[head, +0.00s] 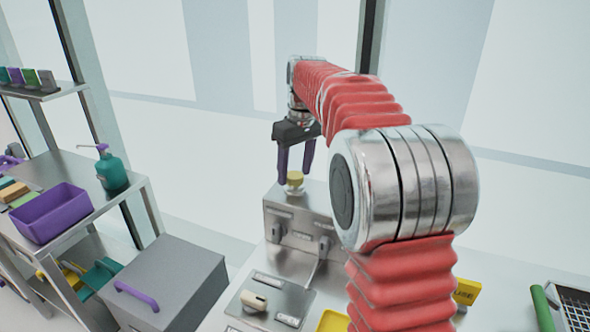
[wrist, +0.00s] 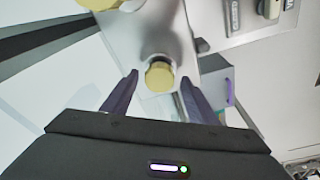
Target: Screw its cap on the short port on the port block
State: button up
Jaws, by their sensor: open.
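The port block (head: 285,222), a grey metal box with small labels and knobs on its front, stands on the bench. A yellow cap (head: 295,178) sits on a pale, short stub on its top; I cannot tell whether it is threaded on. My gripper (head: 294,175) points down with its two dark purple fingers apart, one on each side of the cap in the picture. In the wrist view the cap (wrist: 159,77) lies between the fingertips (wrist: 160,79), with gaps on both sides. A second yellow round thing (wrist: 100,3) is cut off at the top edge.
A grey panel with a cream knob (head: 254,300) lies in front of the block. A yellow tray (head: 333,322) is partly hidden by my arm. A grey box with a purple handle (head: 165,283) and a shelf with a purple bin (head: 52,212) stand left.

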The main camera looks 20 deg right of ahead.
jog(key=shift+n+y, duration=0.3)
jog(key=shift+n, duration=1.2)
jog(key=shift+c, duration=0.3)
jog(key=c, duration=0.8)
jog(key=o, duration=0.9)
jog(key=shift+c, duration=0.2)
jog(key=shift+r, duration=3.5)
